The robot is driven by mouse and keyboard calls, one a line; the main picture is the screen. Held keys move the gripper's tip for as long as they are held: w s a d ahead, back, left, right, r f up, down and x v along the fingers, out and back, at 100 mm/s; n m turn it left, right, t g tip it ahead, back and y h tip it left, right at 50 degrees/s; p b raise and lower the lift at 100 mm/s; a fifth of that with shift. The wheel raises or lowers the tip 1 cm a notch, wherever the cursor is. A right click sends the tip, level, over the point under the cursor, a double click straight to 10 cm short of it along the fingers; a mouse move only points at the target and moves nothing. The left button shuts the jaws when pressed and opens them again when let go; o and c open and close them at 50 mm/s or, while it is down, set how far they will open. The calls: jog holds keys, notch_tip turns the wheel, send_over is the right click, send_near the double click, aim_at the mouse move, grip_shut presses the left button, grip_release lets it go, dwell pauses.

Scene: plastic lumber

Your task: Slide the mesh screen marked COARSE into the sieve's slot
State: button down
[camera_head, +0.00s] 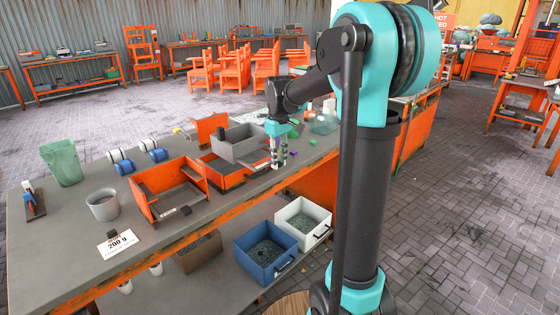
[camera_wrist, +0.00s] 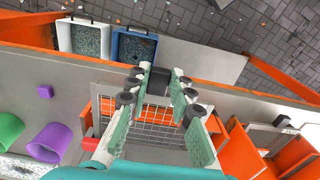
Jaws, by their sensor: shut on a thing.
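My gripper (camera_wrist: 160,82) is shut on a small dark piece, apparently the handle of a mesh screen (camera_wrist: 150,112). The screen's wire grid shows between and below my fingers in the wrist view, over an orange part. No marking on it is readable. In the head view my gripper (camera_head: 278,160) is at the table's near edge, just right of an orange tray-like frame (camera_head: 228,178) with a grey bin (camera_head: 240,143) above it. This looks like the sieve; its slot is not clearly visible. I cannot tell whether the screen touches it.
An open orange box (camera_head: 146,200) stands left of the sieve, with a grey cup (camera_head: 103,204) and a green bucket (camera_head: 64,162) farther left. A blue bin (camera_head: 265,251) and a white bin (camera_head: 303,222) are lower down. A purple cup (camera_wrist: 50,143) is nearby.

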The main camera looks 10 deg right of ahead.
aim_at(258, 153)
jog(key=shift+w+a, duration=1.05)
jog(key=shift+w, duration=0.45)
jog(key=shift+w+a, duration=1.1)
jog(key=shift+w, duration=0.35)
jog(key=shift+w+a, duration=1.05)
jog(key=shift+w, duration=0.45)
dwell(0.4)
jog(key=c, duration=1.3)
grip_release()
jog(key=shift+o, duration=0.2)
jog(key=shift+r, duration=0.1)
notch_tip(258, 153, up, 12)
jog(key=s+d+f+m+t, duration=0.2)
jog(key=s+d+f, duration=0.4)
jog(key=s+f, duration=0.7)
jog(key=s+d+f+m+t, duration=0.2)
jog(key=s+d+f+m, duration=0.3)
jog(key=s+f, duration=0.9)
jog(key=s+d, duration=0.1)
jog(key=s, duration=0.5)
jog(key=shift+f, duration=0.15)
